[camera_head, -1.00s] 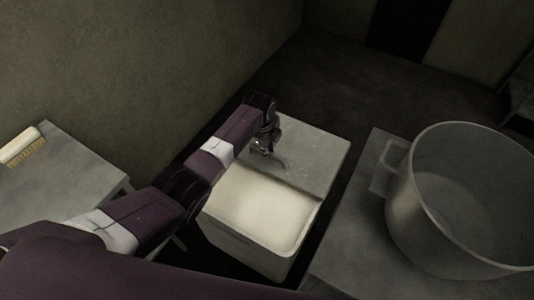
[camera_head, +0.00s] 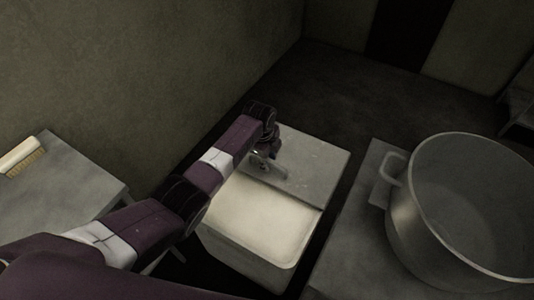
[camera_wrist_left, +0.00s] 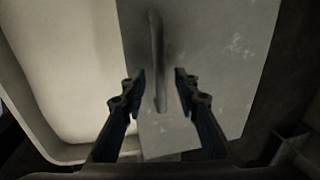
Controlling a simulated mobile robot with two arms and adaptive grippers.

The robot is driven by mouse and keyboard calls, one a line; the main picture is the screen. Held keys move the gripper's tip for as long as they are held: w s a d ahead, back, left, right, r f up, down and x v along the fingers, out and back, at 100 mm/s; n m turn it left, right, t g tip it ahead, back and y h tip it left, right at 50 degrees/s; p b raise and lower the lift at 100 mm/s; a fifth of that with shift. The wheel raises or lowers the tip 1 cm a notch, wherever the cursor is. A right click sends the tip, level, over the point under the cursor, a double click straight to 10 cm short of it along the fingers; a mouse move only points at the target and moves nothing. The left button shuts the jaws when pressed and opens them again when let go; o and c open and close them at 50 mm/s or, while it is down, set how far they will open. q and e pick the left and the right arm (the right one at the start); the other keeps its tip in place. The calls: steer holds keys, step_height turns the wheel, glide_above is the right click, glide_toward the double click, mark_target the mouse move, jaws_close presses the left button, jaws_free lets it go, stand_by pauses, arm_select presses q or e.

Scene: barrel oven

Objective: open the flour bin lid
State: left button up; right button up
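The flour bin (camera_head: 245,255) is a pale box below my left arm, with white flour (camera_head: 255,215) showing in its near half. A flat grey lid (camera_head: 315,165) covers the far half. A thin bar handle (camera_wrist_left: 157,60) stands out on the lid in the left wrist view. My left gripper (camera_wrist_left: 160,85) is open, with one finger on each side of the handle's lower part and gaps visible on both sides. In the head view the left gripper (camera_head: 266,160) is over the lid's left part. My right gripper is not in view.
A large metal pot (camera_head: 465,205) stands on a grey table (camera_head: 350,240) right of the bin. A grey table (camera_head: 60,185) at left holds a pale brush-like object (camera_head: 22,157). A wall rises behind my left arm. Dark open floor lies beyond the bin.

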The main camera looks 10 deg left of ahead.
arm_select(q)
step_height(320, 180, up, 11)
steer(key=s, duration=0.2)
steer(key=shift+a+r, duration=0.15)
steer(key=shift+a, duration=0.25)
steer(key=shift+s, duration=0.1)
